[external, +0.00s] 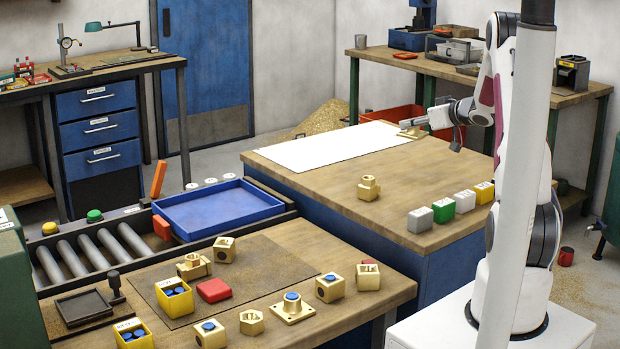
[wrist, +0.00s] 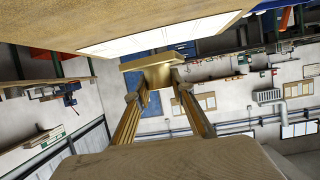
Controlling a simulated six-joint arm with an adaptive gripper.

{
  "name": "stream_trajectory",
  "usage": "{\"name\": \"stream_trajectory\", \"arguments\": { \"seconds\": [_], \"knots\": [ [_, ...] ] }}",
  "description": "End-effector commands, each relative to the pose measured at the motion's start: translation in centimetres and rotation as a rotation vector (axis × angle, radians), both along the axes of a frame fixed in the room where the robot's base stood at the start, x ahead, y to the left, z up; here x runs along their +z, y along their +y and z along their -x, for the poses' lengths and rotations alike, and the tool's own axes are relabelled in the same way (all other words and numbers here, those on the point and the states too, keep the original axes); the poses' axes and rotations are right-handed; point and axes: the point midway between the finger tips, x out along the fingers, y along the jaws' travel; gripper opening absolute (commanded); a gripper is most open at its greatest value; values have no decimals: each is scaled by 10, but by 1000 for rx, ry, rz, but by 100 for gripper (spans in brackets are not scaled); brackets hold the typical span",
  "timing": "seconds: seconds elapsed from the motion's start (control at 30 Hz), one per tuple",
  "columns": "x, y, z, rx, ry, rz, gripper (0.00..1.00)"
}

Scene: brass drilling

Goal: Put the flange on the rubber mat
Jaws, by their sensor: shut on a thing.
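My gripper (external: 418,122) is at the far right edge of the white sheet on the middle bench, with the arm stretched out. In the wrist view my gripper (wrist: 158,90) is shut on a brass piece with a flat plate (wrist: 150,63), which looks like a flange. This flange (external: 409,134) is small in the external view, and I cannot tell whether it touches the bench. A dark brown mat (external: 272,264), likely the rubber mat, lies on the front bench. Another flange-like brass piece with a blue plug (external: 293,308) stands off the mat's right side.
A red block (external: 214,290), a yellow bin (external: 175,298) and brass parts (external: 194,266) are on the mat. More brass parts stand around it. A brass fitting (external: 368,188) and several coloured blocks (external: 442,210) stand on the middle bench. A blue tray (external: 218,208) lies left of that bench.

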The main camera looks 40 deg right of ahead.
Motion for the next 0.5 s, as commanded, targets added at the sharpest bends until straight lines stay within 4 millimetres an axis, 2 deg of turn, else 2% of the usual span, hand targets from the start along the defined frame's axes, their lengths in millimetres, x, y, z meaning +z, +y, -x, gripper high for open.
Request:
{"name": "stream_trajectory", "arguments": {
  "seconds": [0.03,0.23,0.5],
  "knots": [
    [11,-1,-1,-1,-7,4,0],
    [35,-1,-1,0,-7,5,0],
    [36,50,-29,129,-4,2,0]
  ]
}}
